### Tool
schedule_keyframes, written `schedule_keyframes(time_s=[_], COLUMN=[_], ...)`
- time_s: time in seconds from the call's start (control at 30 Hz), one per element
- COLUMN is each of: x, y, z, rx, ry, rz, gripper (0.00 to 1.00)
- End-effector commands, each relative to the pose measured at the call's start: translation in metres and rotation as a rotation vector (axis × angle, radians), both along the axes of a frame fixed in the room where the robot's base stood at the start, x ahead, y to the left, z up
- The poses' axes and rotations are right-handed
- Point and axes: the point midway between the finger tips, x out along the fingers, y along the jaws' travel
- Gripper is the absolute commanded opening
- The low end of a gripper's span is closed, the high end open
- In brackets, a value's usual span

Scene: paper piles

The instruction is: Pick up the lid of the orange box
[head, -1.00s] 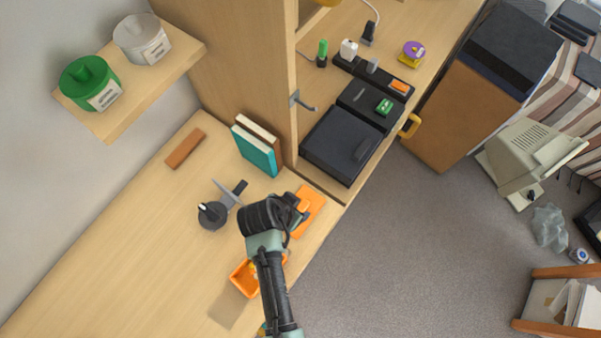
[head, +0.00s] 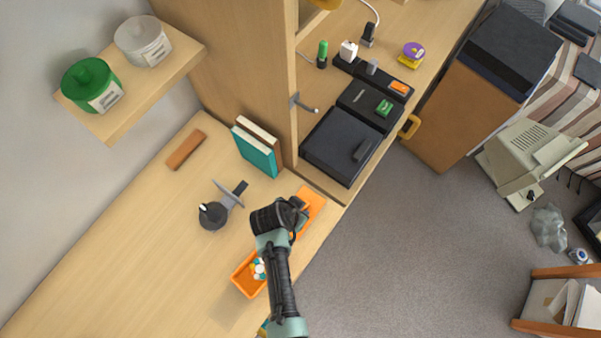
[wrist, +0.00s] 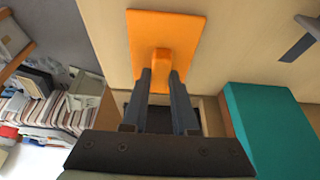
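The orange lid (head: 314,198) lies on the wooden desk near its front edge, partly hidden behind my gripper in the head view. In the wrist view the lid (wrist: 140,35) is a flat orange plate with a raised orange handle (wrist: 160,60). My gripper (wrist: 160,76) has its two dark fingertips on either side of this handle, very close to it. Whether the fingers press on it is not clear. In the head view my gripper (head: 301,208) is over the lid. The open orange box (head: 241,284) stands to the lower left, with small white and teal items in it.
A teal book (head: 254,153) stands beside the cabinet post (head: 285,90), left of the lid; it is close on the right in the wrist view (wrist: 265,130). A dark tape-dispenser-like object (head: 213,215) sits left of my gripper.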

Motion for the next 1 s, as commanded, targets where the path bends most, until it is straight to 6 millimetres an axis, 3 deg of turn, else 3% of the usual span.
schedule_keyframes(time_s=[0.03,0.13,0.67,1.0], x=[0.0,0.0,0.0,0.001], y=[0.0,0.0,0.0,0.0], z=[0.0,0.0,0.005,0.048], rx=[0.0,0.0,0.0,0.0], ry=[0.0,0.0,-0.001,-0.004], rz=[0.0,0.0,0.0,0.0], gripper=[0.16,0.0,0.0,0.0])
